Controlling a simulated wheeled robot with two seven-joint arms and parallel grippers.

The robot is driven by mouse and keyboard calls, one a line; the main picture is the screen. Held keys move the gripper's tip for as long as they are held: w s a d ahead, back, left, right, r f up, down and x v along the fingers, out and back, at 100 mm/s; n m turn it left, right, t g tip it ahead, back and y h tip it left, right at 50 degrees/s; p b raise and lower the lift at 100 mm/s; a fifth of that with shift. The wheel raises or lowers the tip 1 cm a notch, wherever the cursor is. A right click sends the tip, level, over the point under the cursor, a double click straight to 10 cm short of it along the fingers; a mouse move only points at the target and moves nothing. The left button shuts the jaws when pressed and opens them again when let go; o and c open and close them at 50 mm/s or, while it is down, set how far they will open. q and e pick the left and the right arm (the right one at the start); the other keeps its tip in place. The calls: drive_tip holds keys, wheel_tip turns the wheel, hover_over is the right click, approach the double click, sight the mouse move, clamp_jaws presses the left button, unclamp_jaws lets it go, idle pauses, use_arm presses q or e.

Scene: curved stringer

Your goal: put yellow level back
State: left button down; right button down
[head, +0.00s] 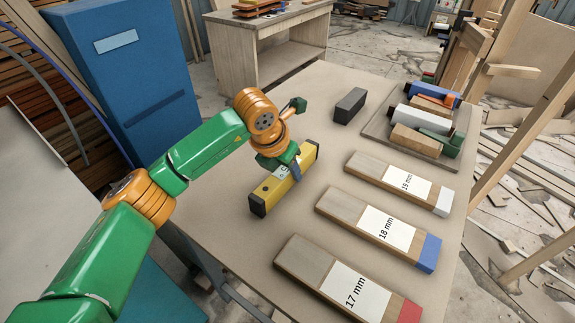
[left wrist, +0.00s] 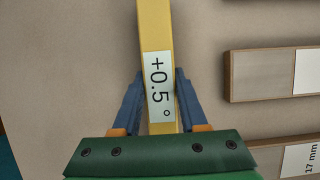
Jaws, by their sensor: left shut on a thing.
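The yellow level (head: 270,194) has dark ends and lies on or just above the table, left of the labelled boards; I cannot tell whether it touches the table. My left gripper (head: 295,170) is shut on it near its far half, with the arm coming in from the left. In the left wrist view the level (left wrist: 155,25) runs between the two blue fingers of the gripper (left wrist: 153,95), and its white label reads "+0.5°". The fingers cover part of its sides. My right gripper is not in view.
Three boards lie to the right on the table (head: 235,245): 19 mm with white end (head: 365,163), 18 mm with blue end (head: 342,205), 17 mm with red end (head: 305,260). A dark grey block (head: 350,105) and a tray (head: 377,130) of coloured pieces are at the back. A blue cabinet (head: 120,70) stands left.

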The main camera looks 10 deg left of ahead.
use_arm(q)
drive_tip(key=shift+c, duration=2.2)
unclamp_jaws()
drive_tip(key=shift+f, duration=0.15)
drive_tip(key=b+v, duration=0.1)
drive_tip(key=v, duration=1.1)
